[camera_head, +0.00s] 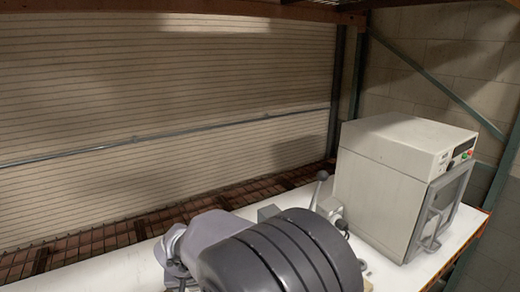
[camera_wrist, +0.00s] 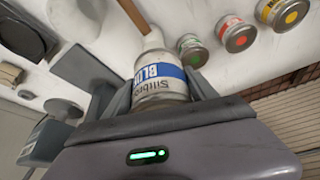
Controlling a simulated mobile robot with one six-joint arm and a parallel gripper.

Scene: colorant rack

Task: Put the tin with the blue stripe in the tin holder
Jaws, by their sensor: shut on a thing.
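The tin with the blue stripe (camera_wrist: 160,84) is between the two fingers of my gripper (camera_wrist: 160,92) in the wrist view. The gripper is shut on its sides. The label reads upside down there, with part of the word "BLU" showing. In the head view, my dark rounded arm fills the lower middle, and neither the tin nor the fingers can be made out. I cannot surely pick out the tin holder in either view.
Tins with green (camera_wrist: 191,50), red (camera_wrist: 236,34) and yellow (camera_wrist: 283,13) marks stand on the white surface in the wrist view. Grey equipment (camera_wrist: 82,66) is at the left there. A boxy white cabinet (camera_head: 390,180) stands at the right of the worktop (camera_head: 105,272).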

